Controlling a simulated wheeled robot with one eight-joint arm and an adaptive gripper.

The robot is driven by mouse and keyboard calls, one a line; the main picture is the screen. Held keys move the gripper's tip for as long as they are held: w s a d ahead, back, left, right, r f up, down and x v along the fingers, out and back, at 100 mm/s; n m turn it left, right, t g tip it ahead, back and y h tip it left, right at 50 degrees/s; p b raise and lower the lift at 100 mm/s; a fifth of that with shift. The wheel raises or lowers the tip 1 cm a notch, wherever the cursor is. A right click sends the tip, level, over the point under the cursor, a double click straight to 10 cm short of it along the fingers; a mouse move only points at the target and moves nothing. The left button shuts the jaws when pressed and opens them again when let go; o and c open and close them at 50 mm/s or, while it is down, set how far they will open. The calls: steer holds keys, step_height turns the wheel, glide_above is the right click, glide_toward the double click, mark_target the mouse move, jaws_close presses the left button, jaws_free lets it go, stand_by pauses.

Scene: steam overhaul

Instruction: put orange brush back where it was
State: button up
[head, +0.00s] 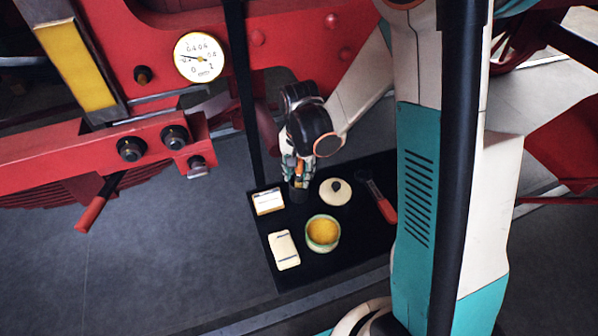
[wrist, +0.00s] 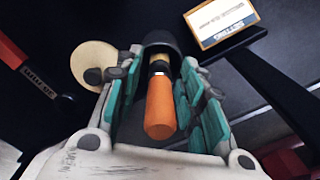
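The orange brush (wrist: 161,105) has an orange handle, a pale metal collar and a wide dark lower end (head: 298,194). It stands roughly upright over the black mat (head: 290,165), near its back left part. My gripper (head: 298,172) points down around the handle. In the wrist view its teal-padded fingers (wrist: 160,70) lie on both sides of the brush, with narrow gaps showing beside the collar and handle. The fingers hide most of the handle in the head view. Whether the dark end touches the mat is hard to tell.
On the mat are a white label card (head: 268,201), a cream lid with dark knob (head: 336,191), a tin of yellow paste (head: 322,233), a cream block (head: 284,250) and a red-handled tool (head: 384,205). Red machinery with a gauge (head: 200,57) stands behind.

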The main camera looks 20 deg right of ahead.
step_height(320, 180, up, 12)
steer(key=shift+p, duration=1.2)
